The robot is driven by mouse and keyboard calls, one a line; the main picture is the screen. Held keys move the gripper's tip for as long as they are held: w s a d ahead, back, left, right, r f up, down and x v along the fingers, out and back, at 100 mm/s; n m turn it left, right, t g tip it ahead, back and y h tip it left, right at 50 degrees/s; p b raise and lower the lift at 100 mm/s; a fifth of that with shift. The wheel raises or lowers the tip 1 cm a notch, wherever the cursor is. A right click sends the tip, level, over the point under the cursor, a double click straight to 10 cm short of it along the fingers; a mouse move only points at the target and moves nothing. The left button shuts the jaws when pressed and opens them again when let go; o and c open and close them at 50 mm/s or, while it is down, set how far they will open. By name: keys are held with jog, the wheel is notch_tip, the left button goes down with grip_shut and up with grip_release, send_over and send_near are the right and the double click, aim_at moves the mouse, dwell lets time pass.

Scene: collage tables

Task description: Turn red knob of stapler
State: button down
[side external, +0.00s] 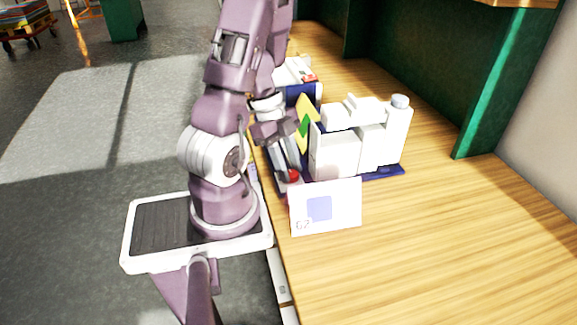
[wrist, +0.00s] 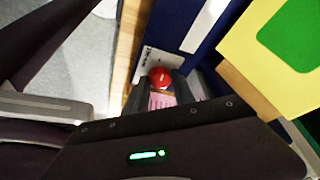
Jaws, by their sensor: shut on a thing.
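The red knob (wrist: 160,76) is a round red cap in the wrist view, between the tips of my two dark fingers. It also shows as a small red spot in the side external view (side external: 293,176), near the table's left edge. My gripper (wrist: 158,84) points down and is shut on the red knob. A pale plate with small dark print (wrist: 148,62) lies just beyond the knob. The stapler's body is mostly hidden by my gripper and arm, and I cannot make out its outline.
A white card marked 62 (side external: 326,207) stands just in front of the knob. White box-like machines (side external: 335,155) on a dark blue base stand to the right. A yellow panel with a green shape (side external: 303,112) stands behind. The wooden table (side external: 440,250) is clear at front right.

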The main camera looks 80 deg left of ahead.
jog(key=m+g, duration=0.1)
jog(key=m, duration=0.1)
jog(key=shift+w+m, duration=0.1)
jog(key=shift+m, duration=0.2)
jog(key=c, duration=1.1)
grip_release()
jog(key=shift+o, duration=0.2)
